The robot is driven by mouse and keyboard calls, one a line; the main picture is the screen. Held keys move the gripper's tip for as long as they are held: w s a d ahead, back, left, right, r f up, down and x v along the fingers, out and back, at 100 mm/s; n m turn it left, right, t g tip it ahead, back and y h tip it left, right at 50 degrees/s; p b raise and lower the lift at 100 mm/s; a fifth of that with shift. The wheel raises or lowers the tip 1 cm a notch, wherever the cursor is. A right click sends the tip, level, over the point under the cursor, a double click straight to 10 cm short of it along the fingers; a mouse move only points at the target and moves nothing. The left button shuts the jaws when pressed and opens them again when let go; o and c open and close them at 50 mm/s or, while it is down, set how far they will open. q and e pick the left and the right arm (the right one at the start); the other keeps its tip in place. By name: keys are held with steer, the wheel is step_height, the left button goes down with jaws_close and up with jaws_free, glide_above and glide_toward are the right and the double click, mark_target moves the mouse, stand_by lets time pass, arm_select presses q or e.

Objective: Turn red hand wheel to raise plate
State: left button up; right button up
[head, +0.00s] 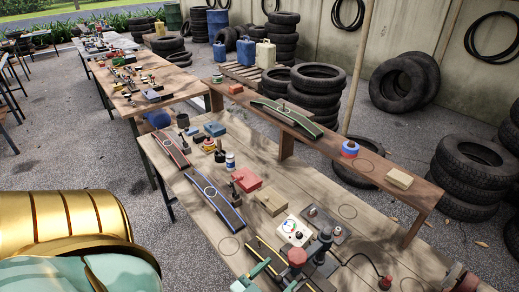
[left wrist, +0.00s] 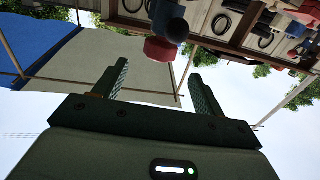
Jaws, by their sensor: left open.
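The red hand wheel (head: 297,256) is near the bottom of the head view, among dark metal parts on the wooden bench. In the left wrist view a red faceted part (left wrist: 160,49), seemingly the wheel, shows just beyond my fingertips, beside a black ball (left wrist: 177,30). My left gripper (head: 274,275) is just to the left and near side of the wheel. It also shows in the left wrist view (left wrist: 157,75), with its two fingers apart and nothing between them. I cannot make out the plate for certain. My right gripper is not in view.
The bench (head: 290,180) holds a white gauge box (head: 294,230), a red box (head: 246,180), a wooden block (head: 270,201) and a blue-edged curved piece (head: 216,202). A raised shelf (head: 350,158) runs behind. Tyres (head: 470,165) stand beyond it.

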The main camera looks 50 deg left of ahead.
arm_select(q)
steer(key=s, duration=0.5)
steer(key=shift+s, duration=0.4)
